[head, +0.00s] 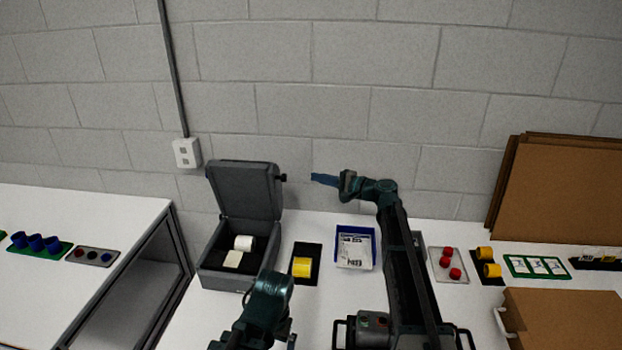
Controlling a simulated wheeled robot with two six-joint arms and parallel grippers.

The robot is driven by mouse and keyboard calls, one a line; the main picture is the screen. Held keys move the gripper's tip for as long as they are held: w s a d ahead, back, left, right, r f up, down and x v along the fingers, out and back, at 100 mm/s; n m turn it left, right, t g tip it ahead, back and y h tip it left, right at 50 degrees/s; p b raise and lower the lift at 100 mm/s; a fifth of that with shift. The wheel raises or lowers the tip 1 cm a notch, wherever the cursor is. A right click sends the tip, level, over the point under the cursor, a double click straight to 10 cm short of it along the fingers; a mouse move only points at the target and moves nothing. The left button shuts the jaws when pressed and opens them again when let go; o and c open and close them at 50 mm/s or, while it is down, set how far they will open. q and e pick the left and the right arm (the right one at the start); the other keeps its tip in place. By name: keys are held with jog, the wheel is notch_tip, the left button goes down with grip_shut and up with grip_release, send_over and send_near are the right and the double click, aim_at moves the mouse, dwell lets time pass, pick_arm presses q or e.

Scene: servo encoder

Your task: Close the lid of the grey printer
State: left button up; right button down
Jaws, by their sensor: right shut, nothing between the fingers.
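The grey printer (206,270) stands on the white table, left of the middle. Its lid (245,190) is open and stands upright at the back, with a dark knob on its right side. A white roll (243,243) and a pale label piece lie inside the printer. My right gripper (318,179) is shut and empty, raised to the right of the lid and apart from it, its blue fingers pointing left. My left arm (262,305) is in front of the printer, low in the view; its fingers cannot be made out clearly.
A black tray with a yellow roll (302,267) and a blue tray with printed sheets (356,250) lie right of the printer. Red parts (445,262) and yellow rolls (487,262) are further right. Cardboard sheets (555,190) lean on the wall. A second table (60,215) is at left.

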jog(key=x, duration=0.9)
jog(key=s, duration=0.2)
jog(key=s+a, duration=0.1)
jog(key=s, duration=0.1)
jog(key=shift+r, duration=0.4)
jog(key=shift+s, duration=0.1)
